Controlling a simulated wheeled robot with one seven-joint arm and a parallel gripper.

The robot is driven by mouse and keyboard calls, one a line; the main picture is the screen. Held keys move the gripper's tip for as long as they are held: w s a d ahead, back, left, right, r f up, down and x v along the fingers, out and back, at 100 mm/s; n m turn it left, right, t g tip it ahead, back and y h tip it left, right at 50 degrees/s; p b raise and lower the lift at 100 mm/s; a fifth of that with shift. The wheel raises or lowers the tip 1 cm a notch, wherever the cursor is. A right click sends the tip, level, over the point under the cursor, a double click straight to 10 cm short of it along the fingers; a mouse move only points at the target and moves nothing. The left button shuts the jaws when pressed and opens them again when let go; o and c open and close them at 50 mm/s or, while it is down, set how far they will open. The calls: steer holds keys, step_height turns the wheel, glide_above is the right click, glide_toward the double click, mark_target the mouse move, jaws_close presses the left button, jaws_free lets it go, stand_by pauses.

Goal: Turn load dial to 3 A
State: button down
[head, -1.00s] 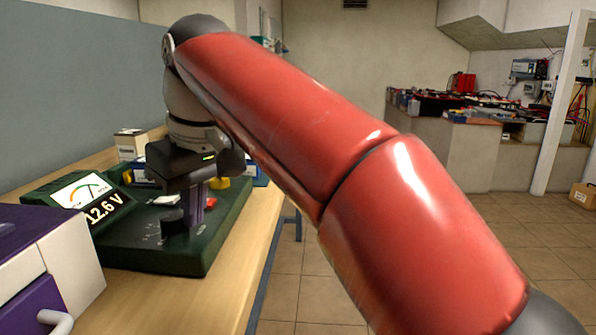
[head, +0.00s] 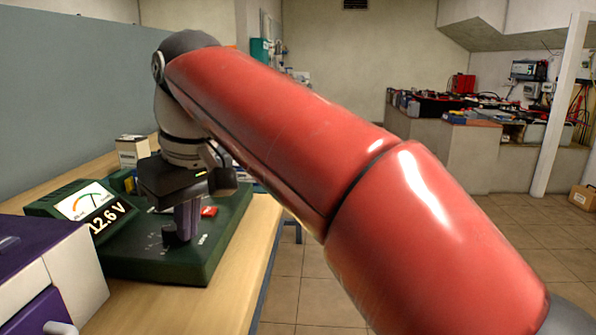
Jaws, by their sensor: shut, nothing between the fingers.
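The dark green tester (head: 150,268) stands on the bench at the left, with an analog gauge and a 12.6 V readout (head: 105,215) on its raised left part. The black load dial (head: 171,237) is on its front deck, mostly hidden by my gripper. White scale marks are beside it, too small to read. My gripper (head: 184,236) points down at the dial, its fingers shut and overlapping the dial in this view. I cannot tell whether they touch it. A red switch (head: 209,211) sits just right of my gripper.
A purple and white cabinet (head: 75,265) stands at the near left, close to the tester. A small box (head: 132,151) is behind the tester. The wooden bench top (head: 238,275) is bare along its right edge. A counter with batteries (head: 460,150) is far off at the right.

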steer(key=shift+s+a+r, duration=0.1)
steer(key=shift+s, duration=0.05)
steer(key=shift+s+a, duration=0.2)
steer(key=shift+a, duration=0.05)
steer(key=shift+s+a, duration=0.1)
steer(key=shift+a, duration=0.05)
stand_by(0.4)
steer(key=shift+s, duration=0.1)
steer(key=shift+s+d, duration=0.2)
steer(key=shift+w+a+v, duration=0.15)
steer(key=shift+a+v, duration=0.05)
steer(key=shift+v, duration=0.75)
steer(key=shift+w+a+v, duration=0.1)
steer(key=shift+a+v, duration=0.05)
steer(key=shift+v, duration=0.8)
steer(key=shift+w+a+v, duration=0.15)
steer(key=shift+a+v, duration=0.05)
steer(key=shift+v, duration=0.7)
steer(key=shift+r, duration=0.2)
steer(key=shift+w+d+f+b, duration=0.25)
steer(key=shift+w+f+b, duration=0.25)
steer(key=shift+f, duration=0.5)
steer(key=shift+w+d+f+b, duration=0.3)
steer(key=shift+f+b, duration=0.25)
steer(key=shift+f, duration=0.45)
steer(key=shift+w+d+f+b, duration=0.15)
steer(key=shift+w+f+b, duration=0.35)
steer(key=shift+f, duration=0.5)
